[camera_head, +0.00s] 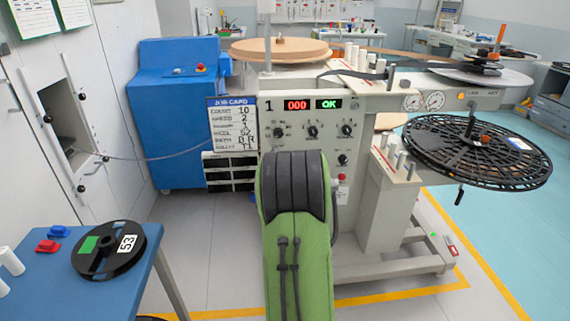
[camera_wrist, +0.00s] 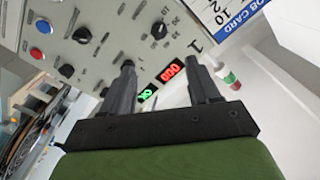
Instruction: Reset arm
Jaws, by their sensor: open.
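My arm rises in front of the rewind station (camera_head: 395,195) in the head view, its green and black link covering part of the control panel (camera_head: 310,118). My gripper is hidden behind it there. In the wrist view my gripper (camera_wrist: 163,78) is open, with its two dark fingers apart and nothing between them. Past the fingers the panel shows upside down, with knobs, a red button (camera_wrist: 37,53) and a blue button (camera_wrist: 43,26). The displays read 000 in red (camera_head: 297,105) and OK in green (camera_head: 329,104). I cannot tell any contact with the panel.
A job card (camera_head: 232,125) hangs at the panel's left. A blue cabinet (camera_head: 180,110) stands behind. A blue table (camera_head: 75,265) at left holds a black reel marked 53 (camera_head: 108,250). A large black spoked reel (camera_head: 478,150) juts out at right. Grey floor lies open between table and station.

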